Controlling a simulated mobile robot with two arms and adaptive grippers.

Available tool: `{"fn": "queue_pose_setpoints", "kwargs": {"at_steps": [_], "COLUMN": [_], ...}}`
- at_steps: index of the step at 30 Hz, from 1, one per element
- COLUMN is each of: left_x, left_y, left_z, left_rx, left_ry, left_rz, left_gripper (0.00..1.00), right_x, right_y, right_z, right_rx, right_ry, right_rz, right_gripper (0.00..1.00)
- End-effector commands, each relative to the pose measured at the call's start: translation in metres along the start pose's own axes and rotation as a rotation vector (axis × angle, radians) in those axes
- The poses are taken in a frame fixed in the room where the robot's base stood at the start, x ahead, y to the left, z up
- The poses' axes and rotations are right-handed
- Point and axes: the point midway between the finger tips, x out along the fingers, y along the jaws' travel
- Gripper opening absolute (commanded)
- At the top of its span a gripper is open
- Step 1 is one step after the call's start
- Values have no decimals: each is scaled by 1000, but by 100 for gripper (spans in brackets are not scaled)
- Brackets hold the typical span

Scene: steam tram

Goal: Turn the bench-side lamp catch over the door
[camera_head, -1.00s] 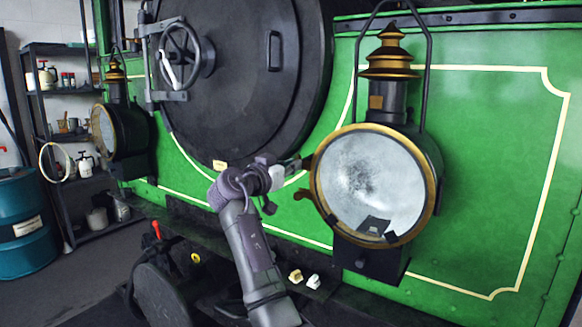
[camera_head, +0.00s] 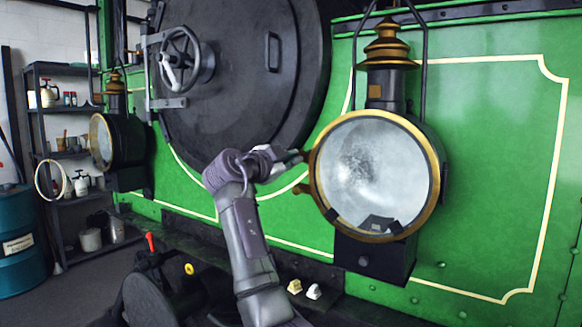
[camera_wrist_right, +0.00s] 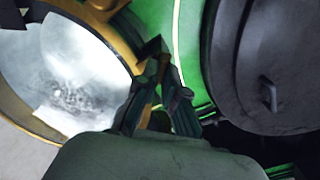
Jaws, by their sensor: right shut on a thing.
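The near lamp (camera_head: 372,165) has a round glass door with a brass rim. It hangs on the green front at the right in the head view. Two small brass lugs stick out at its left edge; the upper one, the lamp catch (camera_head: 304,155), is at my right gripper (camera_head: 297,157). In the wrist view my right gripper (camera_wrist_right: 160,95) is shut on this catch (camera_wrist_right: 158,70) beside the lamp's rim (camera_wrist_right: 105,40). The fingers partly hide the catch. The lamp door looks closed. My left gripper is not in view.
The big black round door (camera_head: 240,80) with its handwheel (camera_head: 180,58) is left of the lamp. A second lamp (camera_head: 118,140) hangs farther left. A shelf rack (camera_head: 65,110) and blue drum (camera_head: 20,240) stand at far left. Small pale pieces (camera_head: 314,291) lie on the ledge below.

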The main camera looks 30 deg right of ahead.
Motion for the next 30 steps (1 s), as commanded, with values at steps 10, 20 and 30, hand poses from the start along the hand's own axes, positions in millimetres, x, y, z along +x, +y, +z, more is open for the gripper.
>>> {"fn": "queue_pose_setpoints", "kwargs": {"at_steps": [10, 20, 30], "left_x": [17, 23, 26], "left_y": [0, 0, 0], "left_z": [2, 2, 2], "left_rx": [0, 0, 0], "left_ry": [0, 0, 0], "left_rz": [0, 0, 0], "left_gripper": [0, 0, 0], "right_x": [0, 0, 0], "right_y": [1, 2, 2], "right_z": [-1, -1, -1], "right_rx": [330, 586, 722], "right_ry": [2, 1, 1], "right_rz": [-6, -7, -9], "right_gripper": [0, 0, 0]}}
